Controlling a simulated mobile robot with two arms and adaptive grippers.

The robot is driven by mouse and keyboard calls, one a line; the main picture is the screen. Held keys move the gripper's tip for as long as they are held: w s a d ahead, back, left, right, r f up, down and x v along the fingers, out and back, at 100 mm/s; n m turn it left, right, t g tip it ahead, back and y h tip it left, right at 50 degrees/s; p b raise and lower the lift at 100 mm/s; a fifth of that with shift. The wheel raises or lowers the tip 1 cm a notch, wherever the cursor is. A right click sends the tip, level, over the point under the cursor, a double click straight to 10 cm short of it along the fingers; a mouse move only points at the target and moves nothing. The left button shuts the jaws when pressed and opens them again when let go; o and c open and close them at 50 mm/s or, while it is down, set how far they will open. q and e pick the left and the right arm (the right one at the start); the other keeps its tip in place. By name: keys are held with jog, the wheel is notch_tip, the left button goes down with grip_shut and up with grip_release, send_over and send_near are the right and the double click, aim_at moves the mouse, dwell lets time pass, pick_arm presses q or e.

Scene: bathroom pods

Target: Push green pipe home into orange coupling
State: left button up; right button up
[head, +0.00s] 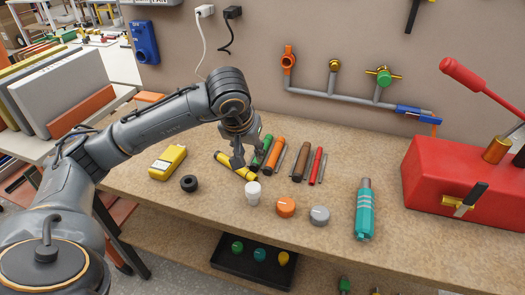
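A green rod (266,146), perhaps the green pipe, lies on the workbench, partly hidden by my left gripper (250,160). The gripper points down over the row of rods with its fingers apart, and nothing shows held between them. I cannot tell whether it touches the green rod. An orange rod (275,152) lies just right of the green one. My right gripper is not in view.
A yellow rod (229,161), a brown rod (300,162) and a red rod (317,166) lie close by. White (253,193) and grey (320,215) pieces stand in front. A teal cylinder (364,210) and red box (448,180) occupy the right.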

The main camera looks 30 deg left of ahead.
aim_at(254, 165)
pick_arm(q)
jog(key=shift+w+f, duration=0.3)
jog(key=shift+f, duration=0.35)
jog(key=shift+w+f, duration=0.2)
jog(key=shift+f, duration=0.1)
jog(key=shift+w+a+f, duration=0.1)
jog(key=shift+f, duration=0.15)
jog(key=x, duration=0.4)
jog(key=shift+a+f+p, duration=0.1)
jog(key=shift+f+p, duration=0.05)
jog(key=shift+p, duration=0.25)
jog(key=shift+f, duration=0.25)
jog(key=shift+w, duration=0.1)
jog(key=shift+c, duration=0.6)
grip_shut()
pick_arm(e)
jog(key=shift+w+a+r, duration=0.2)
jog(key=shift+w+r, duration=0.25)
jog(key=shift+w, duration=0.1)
